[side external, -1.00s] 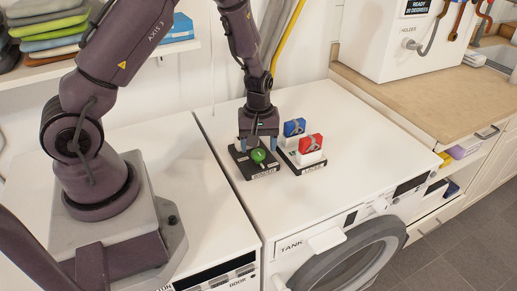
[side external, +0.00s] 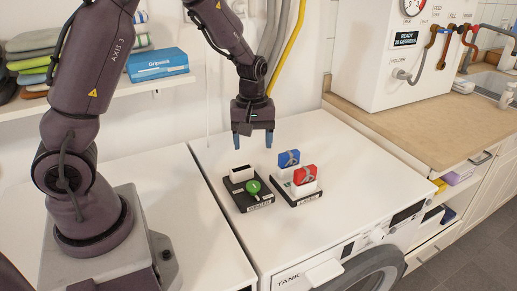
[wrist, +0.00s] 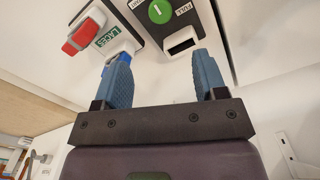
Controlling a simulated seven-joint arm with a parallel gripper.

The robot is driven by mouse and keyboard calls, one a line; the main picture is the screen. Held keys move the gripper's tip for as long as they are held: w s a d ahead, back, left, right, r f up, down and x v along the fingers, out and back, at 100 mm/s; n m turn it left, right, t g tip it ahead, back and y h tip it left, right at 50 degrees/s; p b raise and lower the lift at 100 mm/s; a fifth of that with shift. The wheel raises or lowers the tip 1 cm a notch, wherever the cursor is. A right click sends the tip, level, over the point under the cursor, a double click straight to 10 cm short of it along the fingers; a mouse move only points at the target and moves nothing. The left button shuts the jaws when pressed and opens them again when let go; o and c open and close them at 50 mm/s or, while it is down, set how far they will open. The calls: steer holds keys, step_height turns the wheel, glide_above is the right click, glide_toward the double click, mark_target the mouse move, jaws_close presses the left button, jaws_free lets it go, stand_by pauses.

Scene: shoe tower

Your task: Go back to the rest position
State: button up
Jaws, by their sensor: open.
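My gripper (side external: 253,140) hangs in the air above the white machine top (side external: 330,235), fingers pointing down. Its two blue fingers are apart with nothing between them, as the wrist view (wrist: 160,62) also shows. Below it stands a black base (side external: 262,206) with a white slotted block (side external: 242,174) and a green round piece (side external: 253,188). Beside it, to the right, another black base (side external: 296,200) carries a blue block (side external: 289,158) and a red block (side external: 305,174) on white holders. The gripper is clear of both bases.
A shelf (side external: 150,87) with folded cloths and a blue box (side external: 157,64) is at the back left. Hoses (side external: 282,45) run down the wall behind the gripper. A white appliance (side external: 385,70) stands on the wooden counter (side external: 400,125) at right. The machine top's front is clear.

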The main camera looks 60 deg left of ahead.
steer(key=s+d+r+m+t, duration=0.2)
steer(key=s+d+r+m, duration=0.3)
steer(key=r, duration=0.4)
steer(key=s+d+r+m+t, duration=0.3)
steer(key=s+d+r+m, duration=0.3)
steer(key=s+r+m, duration=0.2)
steer(key=shift+s+r+m+t, duration=0.3)
steer(key=shift+s+r, duration=0.2)
steer(key=shift+s, duration=0.7)
